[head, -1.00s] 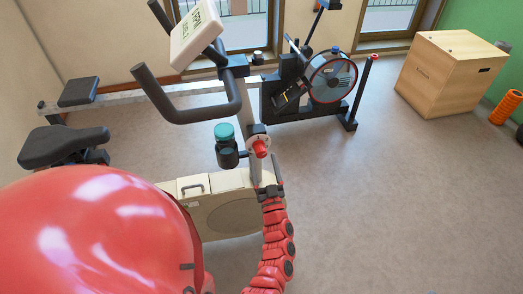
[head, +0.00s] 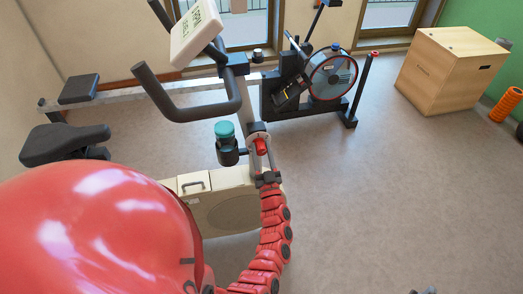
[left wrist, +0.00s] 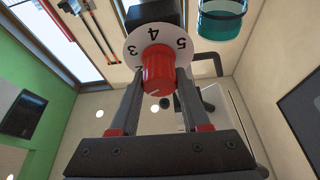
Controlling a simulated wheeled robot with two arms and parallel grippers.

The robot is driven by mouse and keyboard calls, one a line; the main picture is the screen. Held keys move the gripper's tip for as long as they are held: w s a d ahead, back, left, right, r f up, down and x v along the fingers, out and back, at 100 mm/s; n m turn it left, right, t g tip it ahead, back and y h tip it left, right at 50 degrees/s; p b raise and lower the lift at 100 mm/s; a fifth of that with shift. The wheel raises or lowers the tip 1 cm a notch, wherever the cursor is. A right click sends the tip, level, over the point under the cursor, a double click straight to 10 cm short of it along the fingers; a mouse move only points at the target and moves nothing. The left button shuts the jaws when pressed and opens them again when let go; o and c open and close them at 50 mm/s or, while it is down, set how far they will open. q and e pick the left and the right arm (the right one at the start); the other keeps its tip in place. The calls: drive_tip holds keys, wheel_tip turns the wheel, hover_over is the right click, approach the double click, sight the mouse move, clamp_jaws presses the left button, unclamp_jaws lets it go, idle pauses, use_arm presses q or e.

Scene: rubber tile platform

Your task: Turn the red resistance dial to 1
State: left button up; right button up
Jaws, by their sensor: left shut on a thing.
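The red resistance dial (head: 261,146) sits on the bike's post below the handlebar. In the left wrist view the red knob (left wrist: 157,70) stands out from a white number plate (left wrist: 157,34), on which 3, 4 and 5 show. A short white mark on the knob's front face points toward the lower part of that picture.
A teal-lidded bottle (head: 225,141) stands in a holder just left of the dial. The black handlebar (head: 190,113) and console (head: 195,35) are above it. The bike's beige housing (head: 222,207) is below. A wooden box (head: 447,72) stands far right, with open floor between.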

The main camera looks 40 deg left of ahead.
use_arm(q)
clamp_jaws()
drive_tip(key=n+b, duration=0.1)
drive_tip(key=n+g+y+b, duration=0.1)
drive_tip(key=shift+f+n, duration=0.3)
drive_tip(key=shift+n, duration=0.1)
drive_tip(key=n+g+b, duration=0.1)
drive_tip(key=n+b, duration=0.1)
drive_tip(key=n+g+y+b, duration=0.1)
drive_tip(key=n+b, duration=0.1)
drive_tip(key=n, duration=0.1)
drive_tip(key=shift+g, duration=0.3)
drive_tip(key=n+g+b, duration=0.1)
drive_tip(key=n, duration=0.1)
drive_tip(key=n+g+b, duration=0.1)
drive_tip(key=n, duration=0.1)
drive_tip(key=shift+s+n+y+b, duration=0.1)
drive_tip(key=shift+n+y+b, duration=0.25)
drive_tip(key=shift+n+y, duration=0.05)
drive_tip(key=shift+a+r+n+g+b, duration=0.15)
drive_tip(key=shift+n+g+b, duration=0.8)
drive_tip(key=shift+n, duration=0.95)
drive_tip(key=o, duration=1.2)
unclamp_jaws()
